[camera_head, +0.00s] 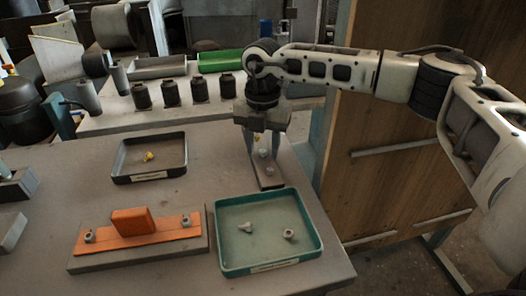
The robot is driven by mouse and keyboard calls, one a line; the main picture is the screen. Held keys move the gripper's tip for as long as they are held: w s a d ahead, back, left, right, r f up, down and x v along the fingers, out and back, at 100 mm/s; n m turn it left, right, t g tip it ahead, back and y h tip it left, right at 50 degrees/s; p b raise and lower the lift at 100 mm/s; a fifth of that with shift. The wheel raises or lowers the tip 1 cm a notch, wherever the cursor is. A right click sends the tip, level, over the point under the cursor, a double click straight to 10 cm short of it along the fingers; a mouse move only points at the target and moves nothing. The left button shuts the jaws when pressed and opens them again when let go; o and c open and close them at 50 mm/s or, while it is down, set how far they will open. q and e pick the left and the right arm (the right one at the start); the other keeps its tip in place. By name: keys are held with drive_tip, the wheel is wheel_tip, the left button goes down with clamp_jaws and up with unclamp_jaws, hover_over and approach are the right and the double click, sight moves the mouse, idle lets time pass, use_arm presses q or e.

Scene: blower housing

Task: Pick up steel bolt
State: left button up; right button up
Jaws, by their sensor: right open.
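My right gripper (264,148) comes in from the right and points down, open, over a narrow grey plate (268,183). Small light metal pieces stand on this plate, one (262,153) between or just behind the fingers and one (269,170) nearer; I cannot tell whether the fingers touch them. A steel bolt (246,226) lies in the teal tray (319,243), with a small round metal piece (288,235) to its right. The gripper is apart from this tray, behind it. My left gripper is not seen.
A black tray (185,163) holds a small yellow piece (149,157). A grey base with an orange plate and block (132,221) stands at the front. Several dark cylinders (170,93) and a green tray (220,59) stand on the back table. Clear tabletop lies between the trays.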

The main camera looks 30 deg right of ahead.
drive_tip(key=shift+c, duration=0.3)
drive_tip(key=c, duration=0.8)
drive_tip(key=shift+o, duration=0.2)
drive_tip(key=shift+r, duration=0.1)
drive_tip(key=shift+r, duration=0.55)
drive_tip(key=s+a+r+b, duration=0.3)
drive_tip(key=s+a+r, duration=0.6)
drive_tip(key=s+r, duration=0.1)
drive_tip(key=shift+a+r, duration=0.4)
drive_tip(key=shift+r, duration=0.5)
